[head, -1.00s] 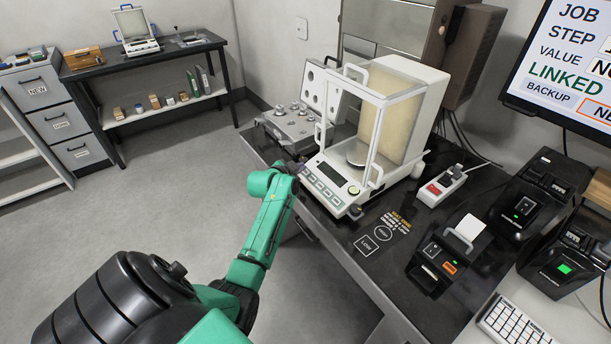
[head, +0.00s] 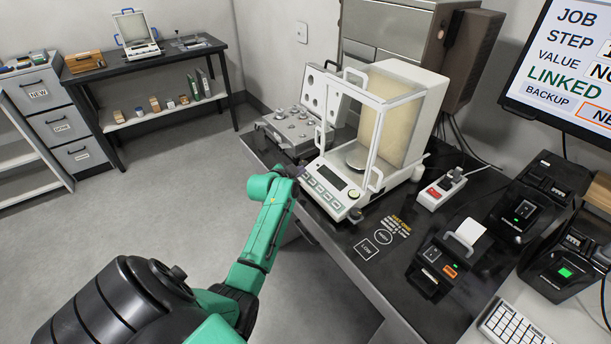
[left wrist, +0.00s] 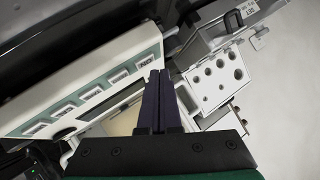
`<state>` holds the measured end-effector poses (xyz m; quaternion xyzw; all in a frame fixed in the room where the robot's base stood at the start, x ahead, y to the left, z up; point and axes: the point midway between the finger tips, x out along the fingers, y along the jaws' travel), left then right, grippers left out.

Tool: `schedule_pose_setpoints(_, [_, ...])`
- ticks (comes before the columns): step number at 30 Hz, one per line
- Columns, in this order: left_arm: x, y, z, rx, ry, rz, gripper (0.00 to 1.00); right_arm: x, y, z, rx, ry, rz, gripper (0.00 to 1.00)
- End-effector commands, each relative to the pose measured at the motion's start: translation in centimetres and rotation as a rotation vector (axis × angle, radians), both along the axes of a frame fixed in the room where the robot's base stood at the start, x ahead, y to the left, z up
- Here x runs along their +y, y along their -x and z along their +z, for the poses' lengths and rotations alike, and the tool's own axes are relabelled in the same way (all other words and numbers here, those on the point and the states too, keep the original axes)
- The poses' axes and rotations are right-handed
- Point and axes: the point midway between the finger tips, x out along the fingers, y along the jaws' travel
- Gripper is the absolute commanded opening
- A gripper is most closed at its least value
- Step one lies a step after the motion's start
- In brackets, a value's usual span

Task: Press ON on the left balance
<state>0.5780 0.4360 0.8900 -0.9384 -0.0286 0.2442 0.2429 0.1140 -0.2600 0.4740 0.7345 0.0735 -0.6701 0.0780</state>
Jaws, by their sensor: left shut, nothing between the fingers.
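A white balance (head: 408,127) with a glass draft shield stands on the black table. Its sloped front panel (head: 328,195) has a small display and a row of green-edged buttons; it also fills the left of the left wrist view (left wrist: 105,62). The button labels are too small to read surely. My left gripper (head: 303,174) is at the left end of this panel. In the left wrist view its dark fingers (left wrist: 155,76) are together and empty, their tips close by the end button (left wrist: 145,62). I cannot tell whether they touch it. My right gripper is not in view.
An open weight case (head: 292,130) stands just left of the balance. A red-switched power strip (head: 440,190), a small printer (head: 447,262) and black devices (head: 535,195) are to the right. Another balance (head: 135,48) is on the far table. Open floor lies left.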

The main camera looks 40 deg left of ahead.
Motion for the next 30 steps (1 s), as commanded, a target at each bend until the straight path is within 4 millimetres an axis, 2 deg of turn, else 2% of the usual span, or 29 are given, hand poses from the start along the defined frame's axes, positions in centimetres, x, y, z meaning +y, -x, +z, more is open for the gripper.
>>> schedule_pose_setpoints(23, [0.00,0.00,0.00,0.000,0.000,0.000,0.00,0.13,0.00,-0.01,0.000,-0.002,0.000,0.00])
schedule_pose_setpoints(30, [-0.04,-0.20,-0.71,0.000,-0.001,0.000,0.00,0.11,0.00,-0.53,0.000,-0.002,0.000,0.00])
